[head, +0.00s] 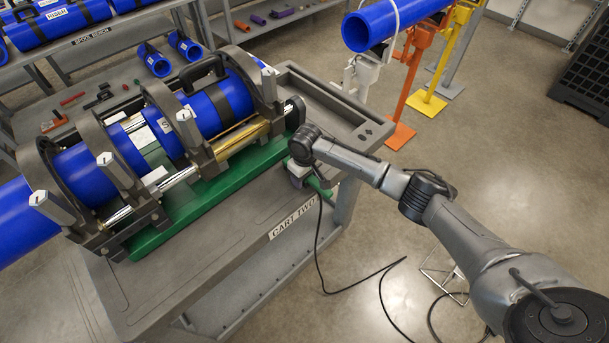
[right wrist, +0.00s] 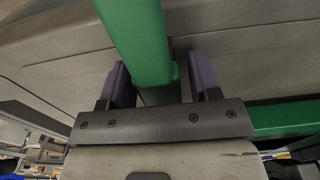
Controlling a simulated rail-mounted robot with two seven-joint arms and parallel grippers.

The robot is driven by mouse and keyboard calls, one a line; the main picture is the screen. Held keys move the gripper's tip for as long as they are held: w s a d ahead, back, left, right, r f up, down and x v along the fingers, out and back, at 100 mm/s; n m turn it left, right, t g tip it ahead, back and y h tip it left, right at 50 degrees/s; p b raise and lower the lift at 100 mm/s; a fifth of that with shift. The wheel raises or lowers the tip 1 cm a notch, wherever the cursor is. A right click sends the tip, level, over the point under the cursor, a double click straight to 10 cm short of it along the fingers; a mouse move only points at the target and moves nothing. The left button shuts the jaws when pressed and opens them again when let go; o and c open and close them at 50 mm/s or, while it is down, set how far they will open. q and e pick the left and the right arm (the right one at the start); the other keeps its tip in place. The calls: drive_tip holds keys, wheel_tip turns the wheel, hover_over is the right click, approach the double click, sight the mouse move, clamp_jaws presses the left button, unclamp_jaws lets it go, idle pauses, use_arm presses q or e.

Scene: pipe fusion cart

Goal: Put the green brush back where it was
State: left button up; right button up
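The green brush (head: 319,187) shows in the head view as a short green handle sticking out at my right gripper, by the right end of the cart. My right gripper (head: 302,178) is low over the cart top there. In the right wrist view the brush's green handle (right wrist: 137,40) runs from the top edge down between the two purple-padded fingers of my right gripper (right wrist: 158,80). The fingers are partly closed and close in on both sides of the handle. The bristles are hidden. My left gripper is not in view.
The cart (head: 290,228) carries a green-based clamp machine (head: 215,192) with blue pipe (head: 222,105), left of my gripper. A black cable (head: 318,255) hangs at the cart's right side. Orange and yellow pipe stands (head: 400,133) are beyond. Shelves (head: 100,48) stand behind.

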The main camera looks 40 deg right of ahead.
drive_tip(key=shift+o, duration=0.4)
drive_tip(key=shift+r, duration=0.1)
wheel_tip(320, 180, up, 12)
drive_tip(key=p, duration=0.2)
drive_tip(key=s+a+f+n+t+y, duration=0.1)
drive_tip(key=s+a+f+n, duration=0.2)
drive_tip(key=s+a+f, duration=1.1)
drive_tip(key=s+a+r+m+t, duration=0.1)
drive_tip(key=s+r+t, duration=0.1)
drive_tip(key=s, duration=1.9)
drive_tip(key=shift+s+r+h, duration=0.4)
drive_tip(key=shift+r, duration=0.05)
drive_tip(key=shift+a, duration=0.15)
